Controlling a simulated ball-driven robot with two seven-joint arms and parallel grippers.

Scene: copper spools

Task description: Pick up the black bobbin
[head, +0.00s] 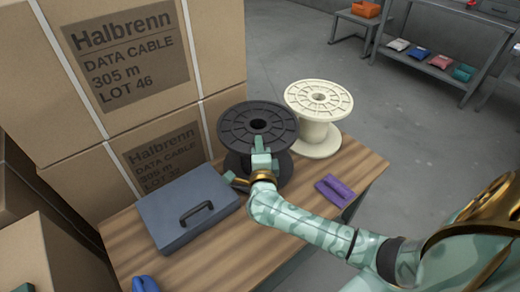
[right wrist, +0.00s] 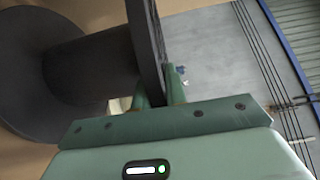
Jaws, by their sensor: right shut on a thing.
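The black bobbin (head: 233,122) is upright at the far side of the wooden table, between the cartons and the cream spool. My right gripper (head: 262,150) is at the near side of its upper flange. In the right wrist view, my right gripper (right wrist: 160,90) is shut on the bobbin's flange rim, one finger on each side. The bobbin's core (right wrist: 90,70) and other flange also show there. My arm and the grey case hide part of its lower flange, so I cannot tell whether it rests on the table.
A cream spool (head: 318,128) stands close behind and right of the bobbin. A grey-blue case (head: 180,208) lies left of my right gripper. A purple item (head: 335,190) lies right. Stacked cartons (head: 150,80) rise at left. The front tabletop (head: 240,250) is mostly clear.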

